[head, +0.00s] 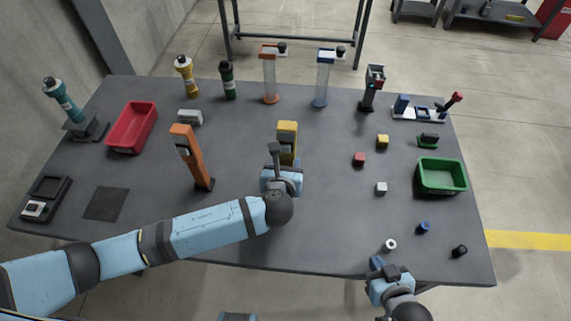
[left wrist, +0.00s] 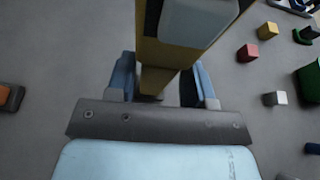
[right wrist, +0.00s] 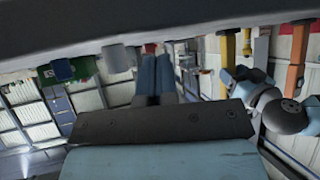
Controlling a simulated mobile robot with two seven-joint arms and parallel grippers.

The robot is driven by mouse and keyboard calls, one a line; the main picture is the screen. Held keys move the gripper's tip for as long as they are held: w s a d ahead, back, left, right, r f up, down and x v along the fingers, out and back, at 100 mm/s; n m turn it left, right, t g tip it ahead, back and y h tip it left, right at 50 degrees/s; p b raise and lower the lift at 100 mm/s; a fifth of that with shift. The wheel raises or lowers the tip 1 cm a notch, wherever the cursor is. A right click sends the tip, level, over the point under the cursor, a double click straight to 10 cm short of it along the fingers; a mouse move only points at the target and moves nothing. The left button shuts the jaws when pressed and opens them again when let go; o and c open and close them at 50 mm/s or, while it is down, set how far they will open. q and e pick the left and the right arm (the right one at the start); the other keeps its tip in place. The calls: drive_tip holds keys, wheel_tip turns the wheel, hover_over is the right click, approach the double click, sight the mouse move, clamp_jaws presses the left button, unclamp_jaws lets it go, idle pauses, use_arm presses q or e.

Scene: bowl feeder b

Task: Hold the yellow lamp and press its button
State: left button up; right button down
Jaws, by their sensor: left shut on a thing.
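The yellow lamp (head: 287,133) stands upright near the middle of the table; its post also shows in the left wrist view (left wrist: 156,78). Its head carries a pale panel with a dark border. I cannot make out the button. My left gripper (head: 280,168) is shut on the lamp's post below the head, one finger on each side (left wrist: 160,85); the arm partly hides the lower post and base. My right gripper (head: 377,263) is at the table's front edge, well apart from the lamp. Its fingers are together and empty in the right wrist view (right wrist: 157,75).
A similar orange lamp (head: 188,150) stands left of the yellow one. Small yellow (head: 382,141), red (head: 359,159) and white (head: 381,188) cubes lie to the right, before a green bin (head: 441,174). A white ring (head: 390,244) lies near my right gripper.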

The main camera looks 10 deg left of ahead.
idle(0.7)
drive_tip(key=w+a+r, duration=0.1)
drive_tip(key=w, duration=0.1)
drive_tip(key=w+a+r+n, duration=0.1)
drive_tip(key=w+a, duration=0.1)
drive_tip(key=w+a+r+n, duration=0.1)
drive_tip(key=w+a+r, duration=0.1)
drive_tip(key=shift+w+g+y, duration=0.1)
drive_tip(key=shift+g+y, duration=0.3)
drive_tip(key=w+a+r+n+g, duration=0.2)
drive_tip(key=a+r+n, duration=0.3)
drive_tip(key=r, duration=0.5)
drive_tip(key=w+a+r+n+g, duration=0.2)
drive_tip(key=w+a+r+n, duration=0.3)
drive_tip(key=a+r, duration=0.4)
drive_tip(key=shift+a+r+n, duration=0.25)
drive_tip(key=shift+r+n, duration=0.35)
drive_tip(key=shift+r, duration=0.3)
drive_tip(key=shift+w, duration=0.15)
approach(290, 155)
drive_tip(key=a+f, duration=0.1)
drive_tip(key=w+a+f, duration=0.1)
drive_tip(key=a+f, duration=0.1)
drive_tip(key=shift+w+a+f, duration=0.1)
drive_tip(key=shift+w+f, duration=0.2)
drive_tip(key=shift+w, duration=0.05)
